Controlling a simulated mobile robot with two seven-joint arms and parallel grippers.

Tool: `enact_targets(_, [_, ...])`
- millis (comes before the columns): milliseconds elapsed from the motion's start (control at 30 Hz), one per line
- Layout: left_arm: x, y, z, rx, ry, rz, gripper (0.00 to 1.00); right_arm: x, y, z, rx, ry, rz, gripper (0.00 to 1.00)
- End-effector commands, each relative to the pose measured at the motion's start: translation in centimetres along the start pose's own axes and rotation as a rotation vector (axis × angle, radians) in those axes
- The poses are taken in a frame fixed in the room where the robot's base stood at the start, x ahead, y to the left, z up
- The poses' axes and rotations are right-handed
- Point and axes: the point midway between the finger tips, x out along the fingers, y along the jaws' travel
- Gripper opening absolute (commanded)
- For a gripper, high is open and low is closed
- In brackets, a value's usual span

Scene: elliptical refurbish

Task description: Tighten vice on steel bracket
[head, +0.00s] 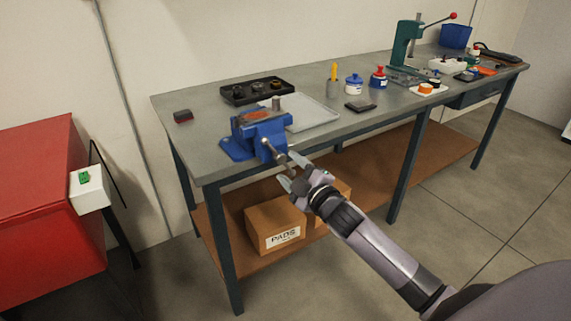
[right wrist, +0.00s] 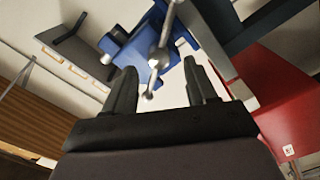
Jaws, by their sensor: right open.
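The blue vice (head: 250,146) is at the near left end of the workbench; its blue body also shows in the right wrist view (right wrist: 132,52). Its steel screw and handle (head: 272,151) stick out past the bench's front edge. In the right wrist view the ball-ended handle bar (right wrist: 164,38) stands in the gap between my fingers. My right gripper (head: 291,170) is open, with its fingertips close to the handle; I cannot tell whether they touch it. A reddish-brown piece shows at the vice's top, but I cannot make out the steel bracket clearly. My left gripper is out of view.
A grey tray (head: 318,116) and a black parts tray (head: 238,98) lie behind the vice. A green press (head: 402,47) stands at the far end. A cardboard box (head: 262,231) is on the lower shelf (head: 447,158). A red cabinet (head: 40,215) stands left.

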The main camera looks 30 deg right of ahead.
Motion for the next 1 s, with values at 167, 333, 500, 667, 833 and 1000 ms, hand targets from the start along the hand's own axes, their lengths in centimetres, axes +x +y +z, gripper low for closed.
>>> enact_targets(167, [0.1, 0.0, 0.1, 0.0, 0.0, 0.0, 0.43, -2.1, -0.1, 0.1, -0.002, -0.001, -0.002, 0.57])
enact_targets(333, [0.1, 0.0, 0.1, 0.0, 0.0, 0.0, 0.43, -3.1, 0.0, 0.1, -0.001, -0.002, -0.001, 0.57])
enact_targets(500, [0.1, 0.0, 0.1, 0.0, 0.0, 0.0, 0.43, -3.3, 0.0, 0.0, -0.001, -0.001, -0.001, 0.57])
enact_targets(667, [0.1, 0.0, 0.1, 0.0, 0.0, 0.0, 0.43, -3.2, 0.0, 0.0, -0.001, -0.001, -0.001, 0.57])
enact_targets(833, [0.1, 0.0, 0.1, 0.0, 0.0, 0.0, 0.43, -3.2, 0.0, 0.0, -0.001, -0.001, -0.001, 0.57])
enact_targets(1000, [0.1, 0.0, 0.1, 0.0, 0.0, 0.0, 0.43, -3.9, -1.2, 0.2, 0.028, -0.011, -0.021, 0.57])
